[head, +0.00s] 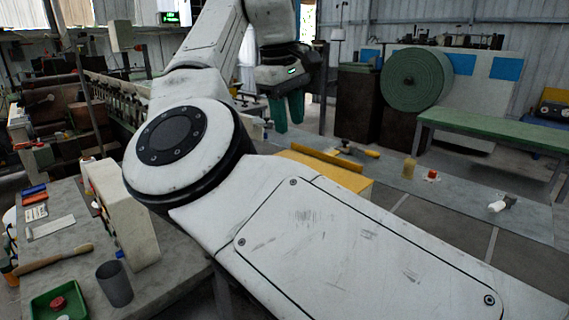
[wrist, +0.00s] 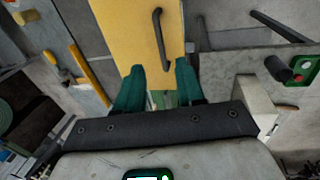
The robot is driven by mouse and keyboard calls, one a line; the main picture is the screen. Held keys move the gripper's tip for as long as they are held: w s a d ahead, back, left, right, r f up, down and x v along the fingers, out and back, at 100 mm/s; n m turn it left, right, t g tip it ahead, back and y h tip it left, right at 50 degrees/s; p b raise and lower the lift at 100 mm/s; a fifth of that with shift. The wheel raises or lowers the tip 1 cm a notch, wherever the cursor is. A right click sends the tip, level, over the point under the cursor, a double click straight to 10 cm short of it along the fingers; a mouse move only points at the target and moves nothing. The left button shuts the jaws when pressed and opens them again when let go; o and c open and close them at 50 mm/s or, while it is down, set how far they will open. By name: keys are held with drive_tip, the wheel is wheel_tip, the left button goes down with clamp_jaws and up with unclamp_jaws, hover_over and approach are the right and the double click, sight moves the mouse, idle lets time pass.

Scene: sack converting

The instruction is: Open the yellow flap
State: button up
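The yellow flap (wrist: 130,30) is a flat yellow panel with a dark bar handle (wrist: 160,40) in the wrist view. In the head view, yellow surfaces (head: 357,184) show behind my arm, which hides much of them; I cannot tell there whether the flap is raised. My gripper (wrist: 159,82) has green fingers, spread apart with nothing between them. The handle lies just beyond the fingertips in the wrist view, apart from them. In the head view my gripper (head: 289,112) hangs above the bench, fingers pointing down.
A pale box (head: 122,212), a dark cup (head: 114,284) and a green tray (head: 58,303) stand on the left bench. A large green roll (head: 414,80) stands behind.

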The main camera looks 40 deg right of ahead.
drive_tip(key=f, duration=0.3)
drive_tip(key=d+f, duration=0.1)
drive_tip(key=f, duration=0.2)
drive_tip(key=d+f, duration=0.1)
drive_tip(key=f, duration=0.3)
drive_tip(key=shift+w+f, duration=0.1)
drive_tip(key=shift+w, duration=0.05)
drive_tip(key=shift+c, duration=0.2)
clamp_jaws()
